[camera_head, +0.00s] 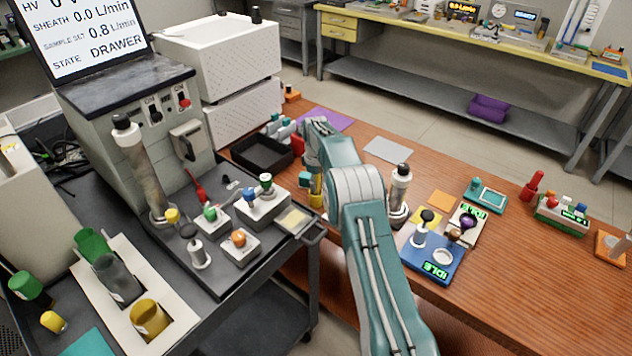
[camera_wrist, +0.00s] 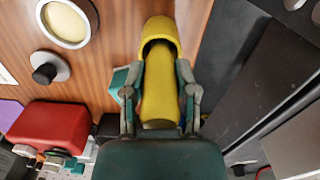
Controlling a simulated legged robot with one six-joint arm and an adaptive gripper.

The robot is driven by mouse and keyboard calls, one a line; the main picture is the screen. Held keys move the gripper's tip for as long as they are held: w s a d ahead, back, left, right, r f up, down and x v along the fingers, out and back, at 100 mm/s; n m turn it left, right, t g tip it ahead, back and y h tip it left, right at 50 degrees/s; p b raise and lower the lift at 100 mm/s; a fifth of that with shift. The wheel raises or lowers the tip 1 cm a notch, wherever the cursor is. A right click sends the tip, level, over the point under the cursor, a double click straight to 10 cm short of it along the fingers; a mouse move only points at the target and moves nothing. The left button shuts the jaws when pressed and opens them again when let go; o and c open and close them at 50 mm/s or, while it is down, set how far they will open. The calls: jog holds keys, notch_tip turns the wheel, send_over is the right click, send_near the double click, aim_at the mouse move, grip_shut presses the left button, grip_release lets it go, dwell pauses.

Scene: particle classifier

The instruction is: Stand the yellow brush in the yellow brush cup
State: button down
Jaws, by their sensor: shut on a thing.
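My gripper (camera_wrist: 160,105) is shut on the yellow brush (camera_wrist: 159,88), with one teal finger on each side of it. The brush points away from the wrist. Its far end runs into the dark mouth of a rounded yellow piece (camera_wrist: 160,32), which looks like the yellow brush cup. I cannot tell how deep it sits or whether it touches the bottom. In the head view my arm hides most of the gripper. Yellow (camera_head: 316,188) shows beside a teal fingertip, near the wooden table's left edge.
A dark cart (camera_head: 215,285) with an instrument and several small knobbed blocks stands close on the left. A black tray (camera_head: 262,165) lies behind the gripper. A red block (camera_wrist: 47,124) is nearby. A blue device (camera_head: 432,262) and a metal cylinder (camera_head: 399,190) stand right of my arm.

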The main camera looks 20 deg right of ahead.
jog(key=shift+f, duration=0.6)
jog(key=shift+c, duration=1.5)
grip_release()
notch_tip(320, 180, up, 12)
jog(key=shift+w+f, duration=0.1)
jog(key=shift+w, duration=0.05)
